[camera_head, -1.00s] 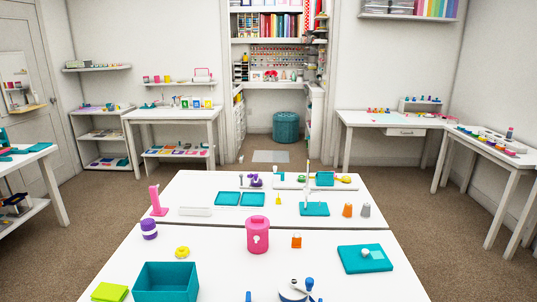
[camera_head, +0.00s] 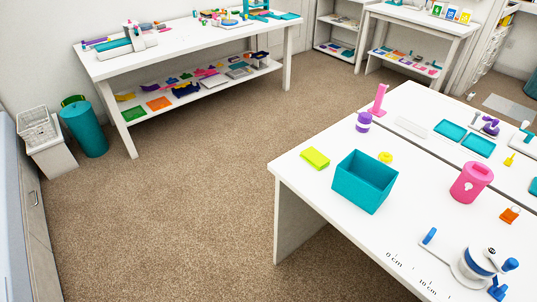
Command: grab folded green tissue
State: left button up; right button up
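A flat lime-green folded piece (camera_head: 315,158), which looks like the folded green tissue, lies on the near left corner area of the white table (camera_head: 330,205). It is just left of an open teal box (camera_head: 364,182) and apart from it. Nothing covers it. Neither of my grippers shows in the view.
A yellow ring (camera_head: 385,157), a purple-and-white jar (camera_head: 363,122) and a pink canister (camera_head: 471,182) stand on the same table. A white workbench (camera_head: 190,45) stands along the back left wall, a teal bin (camera_head: 84,130) at far left. Open carpet lies left of the table.

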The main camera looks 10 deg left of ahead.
aim_at(318, 160)
jog(key=i+j+z, duration=0.1)
jog(key=z, duration=0.7)
jog(key=i+j+z, duration=0.15)
jog(key=j+z, duration=0.2)
jog(key=j, duration=0.35)
jog(key=j+z, duration=0.35)
jog(key=j, duration=0.4)
jog(key=j+z, duration=0.35)
jog(key=j, duration=0.4)
